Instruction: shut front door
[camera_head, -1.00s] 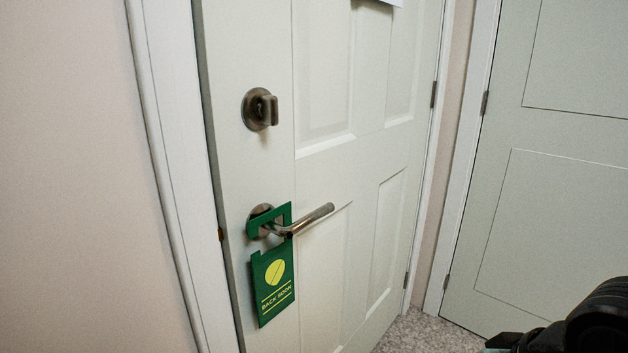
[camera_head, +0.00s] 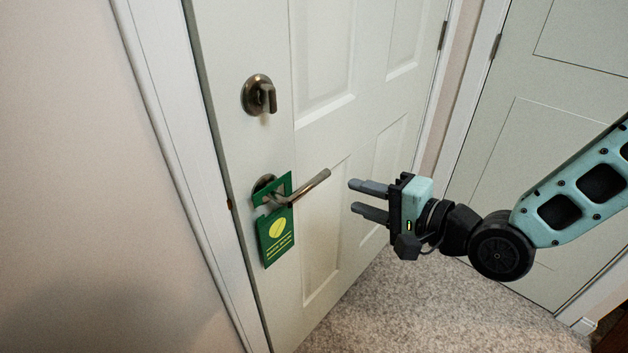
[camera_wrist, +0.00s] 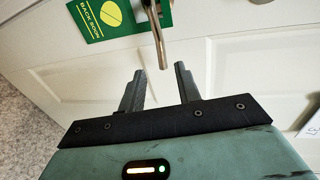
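The white panelled front door (camera_head: 325,60) has a metal lever handle (camera_head: 305,188) with a green hanger on it. Its left edge shows as a narrow grey strip beside the frame; how far ajar it is, if at all, I cannot tell for sure. My gripper (camera_head: 360,199) is open and empty, right of the lever's free end and apart from it in the head view. In the wrist view, the lever (camera_wrist: 158,40) points toward the gap between my two fingers (camera_wrist: 162,88), its tip just beyond the fingertips.
A green "BACK SOON" hanger (camera_head: 276,238) hangs from the lever's base. A deadbolt knob (camera_head: 259,96) sits above. White trim (camera_head: 165,110) and a plain wall are at left. Another pale door (camera_head: 535,115) is at right. The speckled floor (camera_head: 425,305) below is clear.

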